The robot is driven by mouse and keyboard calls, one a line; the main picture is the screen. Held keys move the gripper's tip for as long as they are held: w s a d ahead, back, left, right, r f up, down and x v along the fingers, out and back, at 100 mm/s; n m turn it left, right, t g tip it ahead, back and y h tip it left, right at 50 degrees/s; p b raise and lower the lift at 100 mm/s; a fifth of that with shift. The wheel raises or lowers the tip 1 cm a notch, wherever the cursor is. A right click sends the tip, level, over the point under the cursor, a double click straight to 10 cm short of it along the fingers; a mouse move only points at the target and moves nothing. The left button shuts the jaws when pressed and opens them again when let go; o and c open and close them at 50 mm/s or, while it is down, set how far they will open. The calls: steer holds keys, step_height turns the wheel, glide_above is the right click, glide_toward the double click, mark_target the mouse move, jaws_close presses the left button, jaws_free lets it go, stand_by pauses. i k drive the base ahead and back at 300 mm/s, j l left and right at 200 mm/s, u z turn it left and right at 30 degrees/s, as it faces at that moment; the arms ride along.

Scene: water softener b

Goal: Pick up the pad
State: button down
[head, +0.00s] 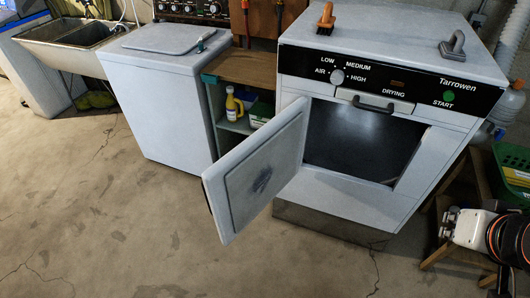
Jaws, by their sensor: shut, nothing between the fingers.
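On top of the white dryer (370,32) are two small handled items. One is grey (454,45) and sits near the right front edge. The other is orange-brown (326,16) and sits toward the left. Either might be the pad; I cannot tell which for sure. My gripper (447,224) is at the lower right, in front of the dryer's right side and well below its top. It points left, and is shut and empty. It touches neither item.
The dryer door (255,172) stands open toward the front left. A white washer (158,85), a shelf with a yellow bottle (233,104) and a sink (75,42) stand left. A wooden stool (450,252) and a green basket (513,165) are near my arm. The front floor is clear.

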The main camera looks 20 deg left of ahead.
mark_target(452, 50)
steer(key=i+j+z, duration=0.2)
steer(key=j, duration=0.85)
steer(key=j+z, duration=0.15)
steer(key=j, duration=0.9)
steer(key=k+j, duration=0.1)
steer(key=j, duration=0.35)
steer(key=k+j+z, duration=0.1)
steer(key=j, duration=0.3)
